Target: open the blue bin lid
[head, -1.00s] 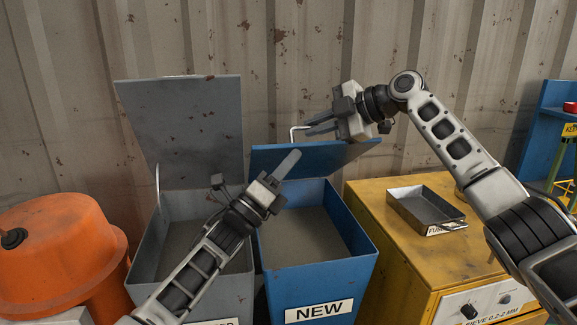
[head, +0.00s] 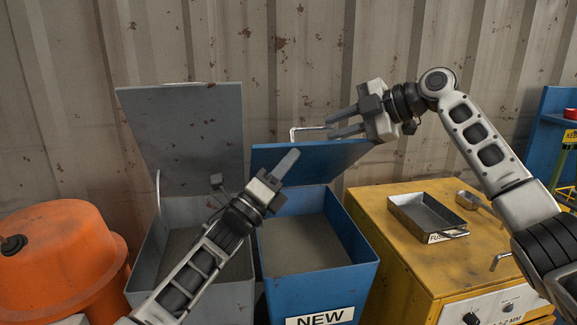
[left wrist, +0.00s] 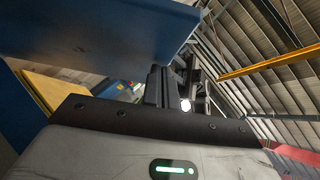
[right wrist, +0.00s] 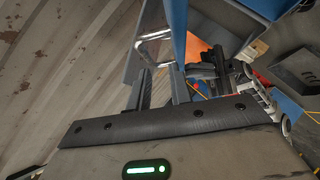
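The blue bin (head: 318,280), labelled NEW, stands in the middle with grey material inside. Its blue lid (head: 325,155) is raised off the bin, and a pale bent handle (head: 308,130) shows behind its top edge. My left gripper (head: 287,163) is below the lid's left part, fingers together and pointing up at it. Whether it touches the lid is unclear. The lid fills the upper left of the left wrist view (left wrist: 110,35). My right gripper (head: 343,122) is open and empty, above the lid's right side. The right wrist view shows the handle (right wrist: 153,42) beyond its fingers.
A grey bin with its lid (head: 190,135) raised stands left of the blue bin. An orange rounded machine (head: 60,255) is at far left. A yellow cabinet (head: 400,260) at right bears a metal tray (head: 425,215) and a small scoop. A corrugated wall is behind.

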